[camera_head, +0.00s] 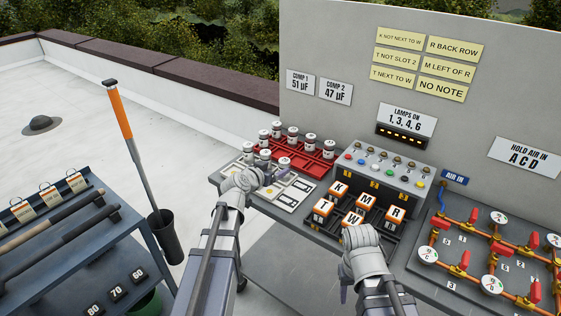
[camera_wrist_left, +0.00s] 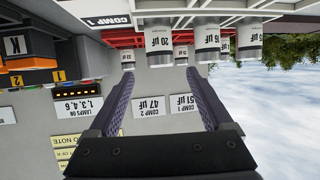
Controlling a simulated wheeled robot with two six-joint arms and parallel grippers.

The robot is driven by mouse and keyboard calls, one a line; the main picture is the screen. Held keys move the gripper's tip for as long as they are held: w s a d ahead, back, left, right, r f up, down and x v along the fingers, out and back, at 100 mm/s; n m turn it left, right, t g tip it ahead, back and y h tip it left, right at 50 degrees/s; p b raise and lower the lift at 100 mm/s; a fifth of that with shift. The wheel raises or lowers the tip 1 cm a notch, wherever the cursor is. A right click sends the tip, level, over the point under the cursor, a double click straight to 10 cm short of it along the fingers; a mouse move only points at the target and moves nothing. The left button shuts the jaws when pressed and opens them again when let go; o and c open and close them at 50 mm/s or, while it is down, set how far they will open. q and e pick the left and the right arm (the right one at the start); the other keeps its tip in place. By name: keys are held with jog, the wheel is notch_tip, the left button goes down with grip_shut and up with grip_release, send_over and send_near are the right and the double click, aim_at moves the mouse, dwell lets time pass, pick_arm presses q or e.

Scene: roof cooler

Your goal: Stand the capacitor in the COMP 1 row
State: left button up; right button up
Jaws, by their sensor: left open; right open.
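Several white capacitors with dark bands stand upright. Some are in the red rack (camera_head: 318,157), and three are on the white COMP board (camera_head: 290,199) in front of it. In the upside-down left wrist view, the board's edge bears the COMP 1 label (camera_wrist_left: 105,21). A 20 µF capacitor (camera_wrist_left: 159,41) stands at that edge, with two others (camera_wrist_left: 205,38) beside it. My left gripper (camera_wrist_left: 160,82) is open and empty, the 20 µF capacitor just beyond its fingertips; its hand (camera_head: 243,182) is at the board's near side. My right gripper (camera_head: 360,238) is by the lettered cubes, its fingers largely hidden.
Wall signs give COMP 1 51 µF (camera_head: 300,83) and COMP 2 47 µF (camera_head: 335,91). Lettered cubes (camera_head: 366,199) and a lamp box (camera_head: 376,172) stand to the right. Copper pipework with gauges (camera_head: 490,250) is further right. A blue shelf unit (camera_head: 125,230) stands left.

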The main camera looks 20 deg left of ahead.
pick_arm(q)
jog(key=shift+p+v, duration=0.4)
jog(key=shift+v, duration=1.35)
